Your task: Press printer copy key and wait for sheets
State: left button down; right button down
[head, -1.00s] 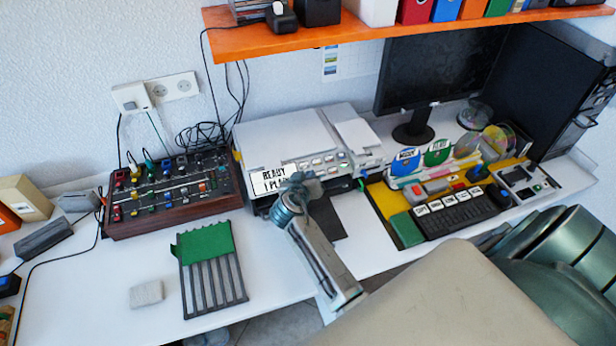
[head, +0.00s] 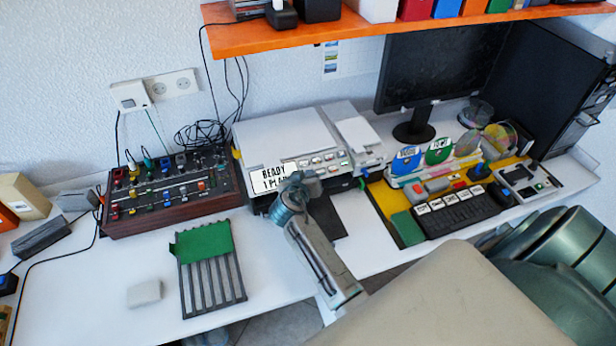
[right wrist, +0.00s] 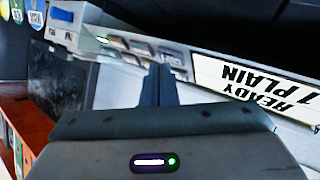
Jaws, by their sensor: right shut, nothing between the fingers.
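The white printer (head: 284,136) stands on the desk against the wall. Its front panel carries a sign (head: 273,178) reading "READY 1 PLAIN" and a row of small keys (head: 318,161). In the right wrist view the sign (right wrist: 255,90) and keys (right wrist: 140,48) appear upside down. A dark output tray (head: 327,216) sticks out below the front. My right gripper (head: 299,183) is at the printer front, just right of the sign. Its narrow fingers (right wrist: 158,85) are together and empty, pointing at the panel near the keys. Contact with a key cannot be told. My left gripper is not in view.
A mixer (head: 170,192) with knobs stands left of the printer. A green-topped rack (head: 208,265) and a pale block (head: 144,293) lie in front. A yellow tray with discs and a keyboard (head: 455,214) lies right. An orange shelf (head: 350,28) hangs above.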

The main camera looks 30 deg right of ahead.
jog(key=shift+w+f+b, duration=0.15)
jog(key=shift+f+b, duration=0.2)
jog(key=shift+b, duration=0.1)
dwell(0.6)
jog(key=shift+r, duration=0.15)
dwell(0.3)
jog(key=shift+s+r+p, duration=0.4)
jog(key=shift+r+p, duration=0.2)
